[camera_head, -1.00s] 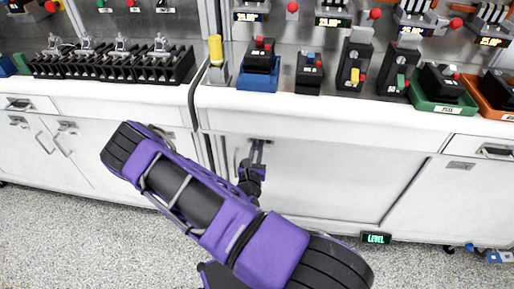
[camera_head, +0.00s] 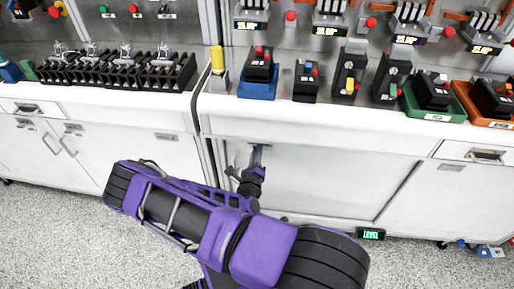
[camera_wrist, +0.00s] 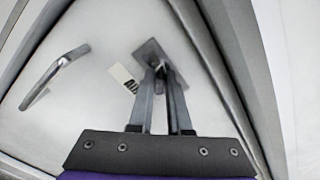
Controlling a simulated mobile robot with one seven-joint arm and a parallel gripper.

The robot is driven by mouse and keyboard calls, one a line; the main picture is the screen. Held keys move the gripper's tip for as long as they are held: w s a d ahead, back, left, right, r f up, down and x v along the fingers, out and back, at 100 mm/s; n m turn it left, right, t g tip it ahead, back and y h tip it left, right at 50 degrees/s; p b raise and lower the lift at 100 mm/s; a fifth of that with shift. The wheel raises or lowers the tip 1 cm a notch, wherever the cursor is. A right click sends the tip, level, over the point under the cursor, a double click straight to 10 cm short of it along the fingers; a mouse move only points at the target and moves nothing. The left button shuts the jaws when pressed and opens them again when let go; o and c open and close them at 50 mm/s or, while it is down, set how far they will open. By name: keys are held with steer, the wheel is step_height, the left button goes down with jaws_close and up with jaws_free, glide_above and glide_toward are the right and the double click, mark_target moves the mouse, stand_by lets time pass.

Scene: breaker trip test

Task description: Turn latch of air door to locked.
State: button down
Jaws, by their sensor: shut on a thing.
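The white air door (camera_head: 320,180) is closed in the cabinet front below the counter. It also fills most of the wrist view (camera_wrist: 95,110). Its latch (camera_wrist: 152,52) has a grey metal plate near the door's right edge in the wrist view. My gripper (camera_wrist: 162,75) has its two grey fingers at the plate, shut on the latch's turning part, which the fingers mostly hide. In the head view my gripper (camera_head: 257,156) reaches the upper left of the door. How far the latch is turned cannot be told.
A bar handle (camera_wrist: 55,75) and a small label (camera_wrist: 124,78) are on the door beside the latch. The white counter (camera_head: 330,118) overhangs it, with several breakers on top. A green-lit LEVEL box (camera_head: 371,234) is low at right. Speckled floor is clear in front.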

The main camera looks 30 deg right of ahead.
steer(key=shift+n+p, duration=0.8)
steer(key=shift+n, duration=3.4)
steer(key=c, duration=0.9)
jaws_free()
steer(key=shift+o, duration=0.2)
steer(key=v, duration=1.7)
steer(key=shift+s, duration=0.2)
steer(key=shift+a, duration=0.15)
